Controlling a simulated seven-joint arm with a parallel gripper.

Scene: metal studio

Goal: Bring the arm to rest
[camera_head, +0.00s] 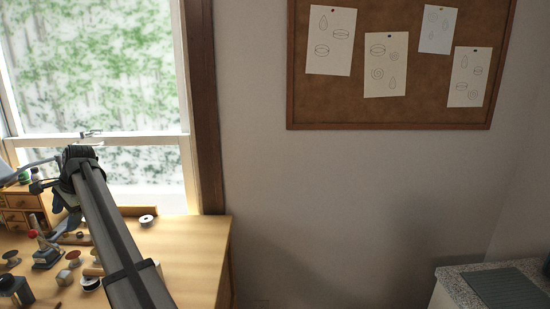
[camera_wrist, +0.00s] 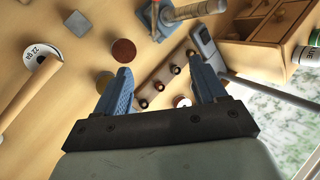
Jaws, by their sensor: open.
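My gripper shows in the wrist view (camera_wrist: 162,84) with its two blue fingers spread apart and nothing held between them. It hangs over the wooden workbench (camera_head: 190,248), pointing down at it. A wooden strip carrying several small dark round pieces (camera_wrist: 172,72) shows beyond and between the fingers; I cannot tell how far below them it is. In the head view my arm reaches from the bottom edge up to the left, and my gripper (camera_head: 64,224) is partly hidden at its far end.
Small drawers (camera_head: 18,203) stand at the bench's back left. The bench's right end is mostly clear. A stone-topped counter (camera_head: 452,272) stands far right.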

